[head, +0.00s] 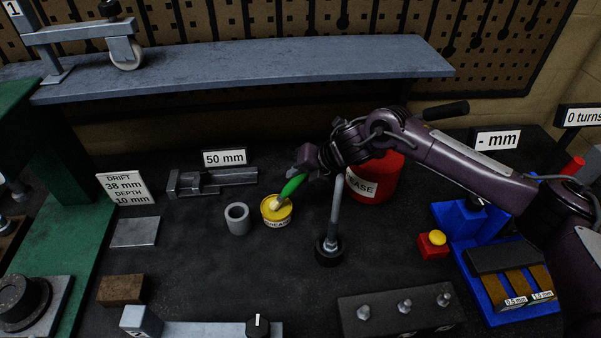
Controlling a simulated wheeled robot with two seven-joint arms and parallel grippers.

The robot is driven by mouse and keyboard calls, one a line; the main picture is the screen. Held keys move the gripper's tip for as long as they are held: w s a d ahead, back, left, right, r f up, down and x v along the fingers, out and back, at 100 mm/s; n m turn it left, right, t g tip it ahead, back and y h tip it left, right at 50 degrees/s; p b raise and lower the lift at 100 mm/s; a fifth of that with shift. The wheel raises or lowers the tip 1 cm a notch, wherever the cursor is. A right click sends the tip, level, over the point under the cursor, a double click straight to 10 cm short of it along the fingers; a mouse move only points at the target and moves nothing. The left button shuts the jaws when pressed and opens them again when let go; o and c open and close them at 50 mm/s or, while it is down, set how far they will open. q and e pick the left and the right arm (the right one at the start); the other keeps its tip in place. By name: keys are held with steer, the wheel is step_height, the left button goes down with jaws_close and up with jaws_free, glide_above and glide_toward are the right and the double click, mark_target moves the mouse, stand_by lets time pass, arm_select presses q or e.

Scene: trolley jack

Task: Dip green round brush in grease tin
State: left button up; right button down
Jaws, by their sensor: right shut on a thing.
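The green round brush (291,187) is held tilted in my right gripper (305,164), which comes in from the right and is shut on it. The brush's pale tip points down and left and meets the yellow grease in the open top of the grease tin (277,215). How deep the tip sits in the grease cannot be told. The tin is small, yellow, and stands upright on the dark bench. My left gripper is not in view.
A grey ring (237,219) stands close left of the tin. A grey upright rod on a black base (329,250) stands to its right, with a red grease container (375,178) behind. A vise (212,181) lies back left. Bench in front of the tin is clear.

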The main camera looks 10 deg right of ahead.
steer(key=shift+w+r+p, duration=0.1)
steer(key=shift+r+p, duration=1.6)
steer(key=shift+r, duration=1.6)
